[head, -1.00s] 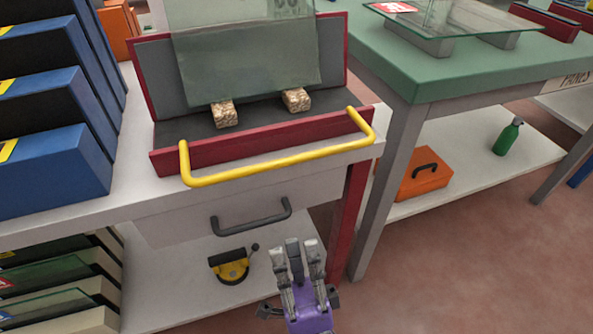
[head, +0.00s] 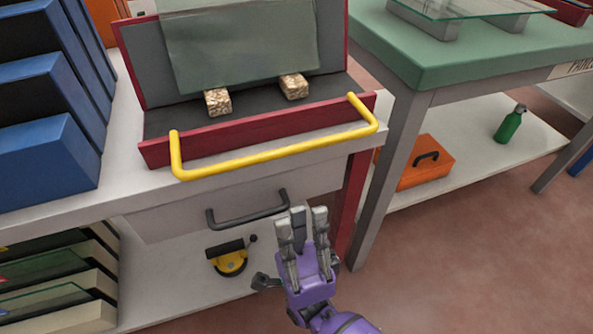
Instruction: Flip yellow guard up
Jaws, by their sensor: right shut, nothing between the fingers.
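The yellow guard (head: 270,158) is a bent bar on the front of the red-framed glass edger (head: 250,131). It hangs low, in front of and below the edger's front edge. A glass pane (head: 240,45) stands in the edger, above two tan blocks (head: 293,86). My right gripper (head: 304,212) is purple with grey fingers. It is shut and empty, below the guard's right half and apart from it, by the right end of the drawer handle in the picture. My left gripper is not in view.
A dark drawer handle (head: 247,211) sits below the guard. Blue bins (head: 45,155) stand at the left. A green-topped table (head: 450,60) is at the right, with an orange toolbox (head: 424,165) and a green bottle (head: 509,124) on its lower shelf. Open floor lies at lower right.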

